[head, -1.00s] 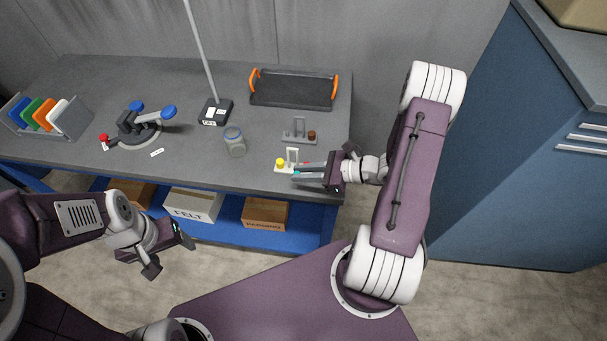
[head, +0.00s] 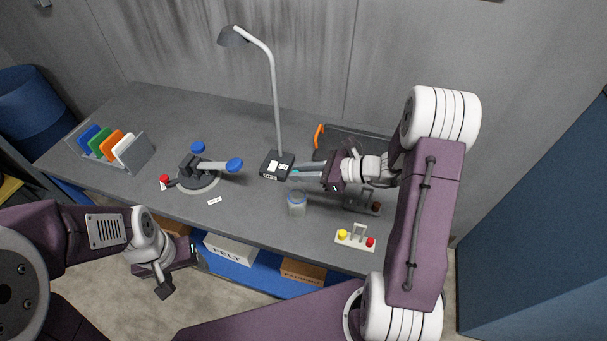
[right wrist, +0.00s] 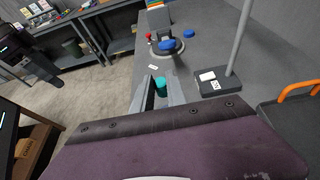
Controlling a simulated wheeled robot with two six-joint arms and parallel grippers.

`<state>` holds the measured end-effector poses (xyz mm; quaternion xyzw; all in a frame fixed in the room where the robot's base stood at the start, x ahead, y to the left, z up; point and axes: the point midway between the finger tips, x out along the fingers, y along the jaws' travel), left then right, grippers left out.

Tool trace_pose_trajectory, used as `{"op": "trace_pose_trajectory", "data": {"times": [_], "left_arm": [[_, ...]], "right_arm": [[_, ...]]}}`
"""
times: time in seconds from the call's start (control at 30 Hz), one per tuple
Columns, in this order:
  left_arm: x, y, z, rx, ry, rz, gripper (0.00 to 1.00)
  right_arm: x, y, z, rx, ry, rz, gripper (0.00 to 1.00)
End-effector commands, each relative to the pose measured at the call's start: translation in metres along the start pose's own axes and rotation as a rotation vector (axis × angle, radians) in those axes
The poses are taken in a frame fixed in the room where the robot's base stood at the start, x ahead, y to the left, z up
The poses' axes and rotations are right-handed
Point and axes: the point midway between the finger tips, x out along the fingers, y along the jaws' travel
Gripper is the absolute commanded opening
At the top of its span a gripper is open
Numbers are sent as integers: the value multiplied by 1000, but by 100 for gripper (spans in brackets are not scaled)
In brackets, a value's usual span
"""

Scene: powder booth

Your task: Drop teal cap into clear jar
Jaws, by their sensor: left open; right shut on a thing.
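The teal cap (right wrist: 161,86) is held between the fingers of my right gripper (right wrist: 160,92) in the right wrist view. In the head view my right gripper (head: 292,174) is shut on it, and only a sliver of teal shows. The clear jar (head: 297,206), with a bluish rim, stands upright on the bench. The gripper's fingertips appear just above the jar in the picture; how far above it I cannot tell. The jar is not visible in the right wrist view. My left gripper (head: 181,269) is open and empty in front of the bench.
A lamp (head: 276,163) stands close behind the jar. A small holder (head: 356,243) with yellow and red caps is at the front right. A black tray (head: 350,137) with orange handles lies behind my right arm. A clamp fixture (head: 200,180) and a colored-panel rack (head: 130,155) are left.

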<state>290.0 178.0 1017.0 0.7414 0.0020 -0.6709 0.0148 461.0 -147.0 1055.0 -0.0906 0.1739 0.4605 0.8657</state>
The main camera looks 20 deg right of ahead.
Motion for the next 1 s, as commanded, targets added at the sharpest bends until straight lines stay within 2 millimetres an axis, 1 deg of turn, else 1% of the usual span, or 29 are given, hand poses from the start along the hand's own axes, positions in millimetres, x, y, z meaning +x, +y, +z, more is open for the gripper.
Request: {"op": "trace_pose_trajectory", "data": {"times": [0.17,0.27,0.6,0.7,1.0], "left_arm": [[6,0,1,0,0,0,69],[13,0,2,0,0,0,69],[47,-1,5,0,0,0,69],[53,-1,6,0,0,0,69],[53,-1,6,0,0,0,69]], "right_arm": [[2,0,-7,0,0,0,0],[6,0,-14,0,0,0,0],[21,0,-52,1,0,-1,0],[24,0,-59,0,0,-1,0],[24,0,-60,0,0,-1,0]]}}
